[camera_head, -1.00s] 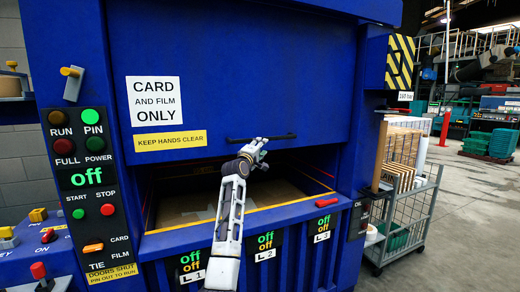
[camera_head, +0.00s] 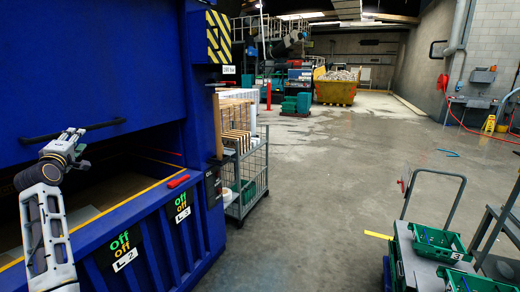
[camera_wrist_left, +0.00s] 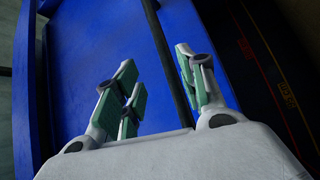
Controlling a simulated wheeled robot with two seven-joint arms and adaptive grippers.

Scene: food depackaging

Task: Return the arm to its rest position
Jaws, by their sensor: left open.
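My left arm comes in at the lower left of the head view, raised in front of the blue baler (camera_head: 100,70). Its left gripper (camera_head: 76,134) is near the black door handle bar (camera_head: 40,136). In the left wrist view the left gripper (camera_wrist_left: 165,90) has its green-padded fingers apart. The black bar (camera_wrist_left: 168,60) shows behind and between the fingers against the blue door (camera_wrist_left: 100,40). I cannot tell whether the fingers touch it; nothing is seen held. The right gripper is not in view.
The baler's opening with cardboard (camera_head: 100,195) lies below the door. A wire cage trolley (camera_head: 245,185) stands beside the baler. A cart with green crates (camera_head: 440,243) is at the lower right. A yellow skip (camera_head: 335,92) stands far back. The floor (camera_head: 330,180) between is clear.

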